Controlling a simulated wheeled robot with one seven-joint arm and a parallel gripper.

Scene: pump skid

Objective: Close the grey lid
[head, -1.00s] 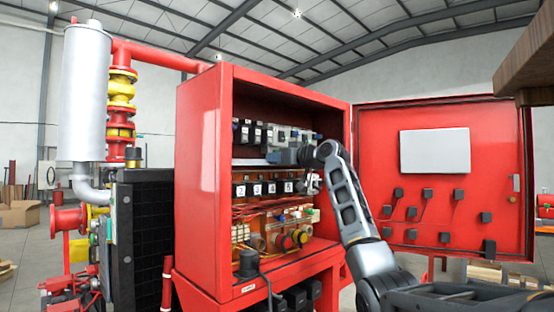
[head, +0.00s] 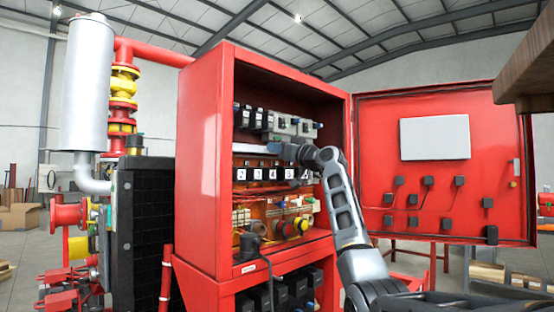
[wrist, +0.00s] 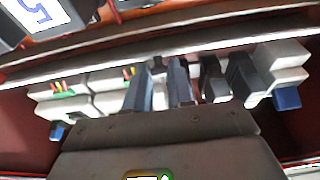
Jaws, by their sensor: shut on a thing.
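My gripper (wrist: 160,88) shows in the wrist view in front of a row of pale modules with dark grey parts. Its two dark fingers are shut on a small part, mostly hidden between them; by its place it is the grey lid, but its outline is not clear. In the head view my gripper (head: 284,151) is inside the red cabinet, between the upper row of devices and the numbered black row. The fingertips and the lid cannot be made out there.
The red cabinet (head: 204,150) stands open, its door (head: 395,120) swung out right. Black numbered breakers (head: 257,174) sit just below my gripper. Light modules (head: 290,127) are above it. Dark grey parts (wrist: 240,75) stand close right of the fingers in the wrist view.

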